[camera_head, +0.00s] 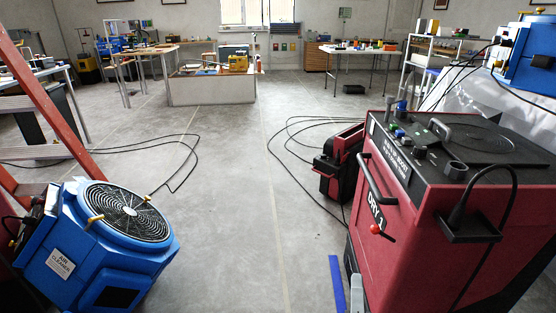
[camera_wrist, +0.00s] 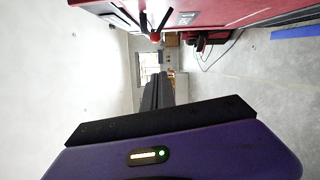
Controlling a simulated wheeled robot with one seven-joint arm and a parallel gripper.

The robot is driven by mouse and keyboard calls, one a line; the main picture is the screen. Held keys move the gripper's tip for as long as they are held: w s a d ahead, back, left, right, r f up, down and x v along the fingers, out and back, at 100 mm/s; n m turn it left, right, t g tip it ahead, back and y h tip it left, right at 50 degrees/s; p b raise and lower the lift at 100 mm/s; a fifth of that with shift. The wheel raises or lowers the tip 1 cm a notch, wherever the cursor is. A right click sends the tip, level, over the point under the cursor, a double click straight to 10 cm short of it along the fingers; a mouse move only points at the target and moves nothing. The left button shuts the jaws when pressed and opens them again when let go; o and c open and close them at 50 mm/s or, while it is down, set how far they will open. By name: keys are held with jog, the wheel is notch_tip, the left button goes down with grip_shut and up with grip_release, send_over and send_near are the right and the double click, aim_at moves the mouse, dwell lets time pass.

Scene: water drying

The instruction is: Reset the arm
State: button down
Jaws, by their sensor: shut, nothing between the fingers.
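My gripper (camera_wrist: 157,80) shows in the wrist view. Its dark fingers lie together with nothing between them. They point into the room, and the view is turned on its side. The red machine marked DRY 1 (camera_head: 385,205) stands at the right in the head view. Its red side (camera_wrist: 235,12) runs along the top edge of the wrist view, beside my gripper and apart from the fingers. A red-tipped lever (camera_wrist: 155,36) on it shows near the fingertips. I cannot make out my gripper in the head view.
A blue air cleaner (camera_head: 110,240) stands at the left by an orange ladder (camera_head: 45,110). A smaller red machine (camera_head: 340,160) stands beyond the big one. Black cables (camera_head: 290,150) and a blue strip (camera_head: 338,285) lie on the floor. The middle floor is mostly clear.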

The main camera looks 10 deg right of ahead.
jog(key=s+a+f+m+y, duration=0.1)
jog(key=s+a+m+y, duration=0.55)
jog(key=s, duration=0.35)
jog(key=s+d+r+m+g, duration=0.1)
jog(key=s+d+m, duration=0.3)
jog(key=s, duration=0.8)
jog(key=s+d+m+g, duration=0.15)
jog(key=s+m, duration=0.45)
jog(key=s, duration=0.7)
notch_tip(320, 180, up, 21)
jog(key=p, duration=2.1)
jog(key=shift+w+r, duration=0.2)
jog(key=shift+w, duration=0.1)
jog(key=shift+a+h, duration=0.1)
jog(key=shift+h, duration=0.15)
